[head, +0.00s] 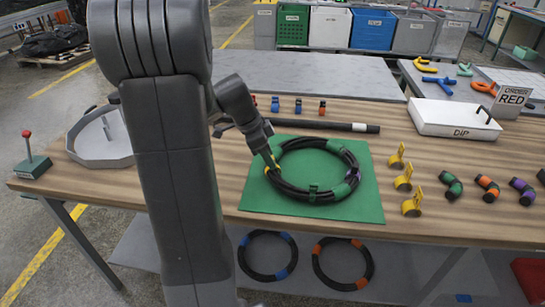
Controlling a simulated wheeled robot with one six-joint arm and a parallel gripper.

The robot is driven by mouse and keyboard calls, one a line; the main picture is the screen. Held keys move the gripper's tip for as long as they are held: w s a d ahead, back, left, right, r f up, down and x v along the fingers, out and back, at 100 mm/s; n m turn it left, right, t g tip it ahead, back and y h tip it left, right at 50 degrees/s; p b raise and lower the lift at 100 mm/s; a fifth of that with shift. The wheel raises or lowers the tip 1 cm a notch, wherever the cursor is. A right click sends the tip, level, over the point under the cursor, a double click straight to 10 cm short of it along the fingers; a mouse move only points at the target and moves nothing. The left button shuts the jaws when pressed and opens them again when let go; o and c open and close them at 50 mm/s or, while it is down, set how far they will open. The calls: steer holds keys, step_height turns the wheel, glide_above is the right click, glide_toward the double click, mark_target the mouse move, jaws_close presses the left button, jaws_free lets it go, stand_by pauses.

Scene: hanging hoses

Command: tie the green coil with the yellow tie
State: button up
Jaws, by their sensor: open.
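The green coil (306,193), a ring of black hose with green bands, lies flat on a green mat (362,211) on the wooden table. My gripper (270,163) is open and low at the coil's left side. A small yellow patch shows at its tips, against the hose; I cannot tell whether it is a tie around the coil or part of the gripper. Three yellow ties stand in a row right of the mat: the far one (397,157), the middle one (404,179) and the near one (412,205).
A black rod (330,125) lies behind the mat. A white DIP box (442,118) and an ORDER RED sign (512,97) are at back right. Short banded hose pieces (488,187) lie at right. A grey tray (100,140) is at left. Two coils hang below the table edge.

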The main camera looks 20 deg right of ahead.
steer(key=v, duration=1.1)
steer(key=shift+r+t+p, duration=0.3)
steer(key=shift+r+p, duration=0.15)
steer(key=shift+r, duration=0.05)
steer(key=shift+d, duration=0.1)
steer(key=shift+c, duration=0.4)
